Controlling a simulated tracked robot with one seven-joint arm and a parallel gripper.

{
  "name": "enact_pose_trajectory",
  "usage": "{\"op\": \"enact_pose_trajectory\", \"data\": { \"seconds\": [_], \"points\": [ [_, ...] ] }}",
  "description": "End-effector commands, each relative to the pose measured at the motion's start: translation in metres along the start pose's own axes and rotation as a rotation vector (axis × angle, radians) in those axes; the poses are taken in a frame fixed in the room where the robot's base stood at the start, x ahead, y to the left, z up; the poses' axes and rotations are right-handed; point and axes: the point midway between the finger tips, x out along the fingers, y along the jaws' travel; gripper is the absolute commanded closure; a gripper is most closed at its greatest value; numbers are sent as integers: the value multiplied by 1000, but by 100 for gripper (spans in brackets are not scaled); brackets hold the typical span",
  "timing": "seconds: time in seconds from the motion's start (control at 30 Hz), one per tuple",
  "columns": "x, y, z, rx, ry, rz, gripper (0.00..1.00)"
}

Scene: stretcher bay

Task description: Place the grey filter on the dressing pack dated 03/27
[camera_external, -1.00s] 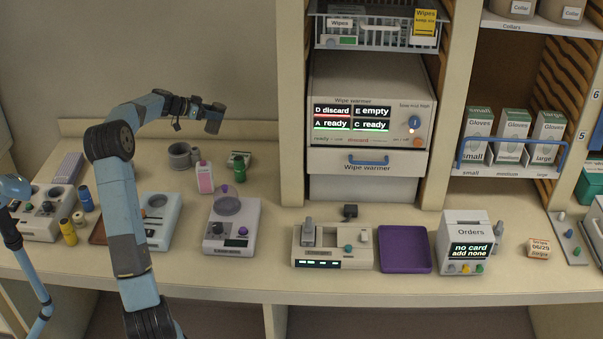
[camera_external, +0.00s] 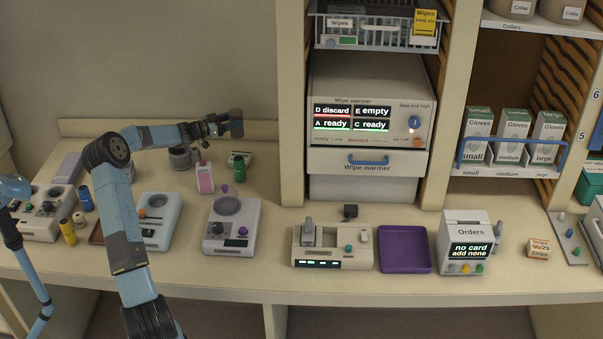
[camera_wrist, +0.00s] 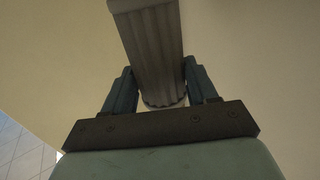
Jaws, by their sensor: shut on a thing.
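My gripper (camera_external: 222,124) is raised above the back of the counter, left of the cabinet post, pointing right. In the wrist view a ribbed grey cylinder, which looks like the grey filter (camera_wrist: 152,45), stands between the two fingers. My gripper is shut on it, and it extends beyond the fingertips, clear of the counter. In the external view the held filter is small and dark at the arm's end. I cannot make out a dressing pack dated 03/27 in either view. A small box (camera_external: 539,249) at the right reads Strips 06/29.
Below my gripper are a grey round pot (camera_external: 180,158), a pink bottle (camera_external: 205,178) and a green item (camera_external: 239,162). A scale-like device (camera_external: 231,226), a purple tray (camera_external: 405,249) and an Orders box (camera_external: 465,243) stand further forward. The wipe warmer (camera_external: 368,105) is to the right.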

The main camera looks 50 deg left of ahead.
Motion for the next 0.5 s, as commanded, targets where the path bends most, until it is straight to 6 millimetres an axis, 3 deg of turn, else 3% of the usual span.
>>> {"op": "enact_pose_trajectory", "data": {
  "seconds": [0.3, 0.5],
  "points": [
    [0, 0, 49, -1, 4, 1, 83],
    [1, 0, 65, 1, 4, 1, 83]
  ]
}}
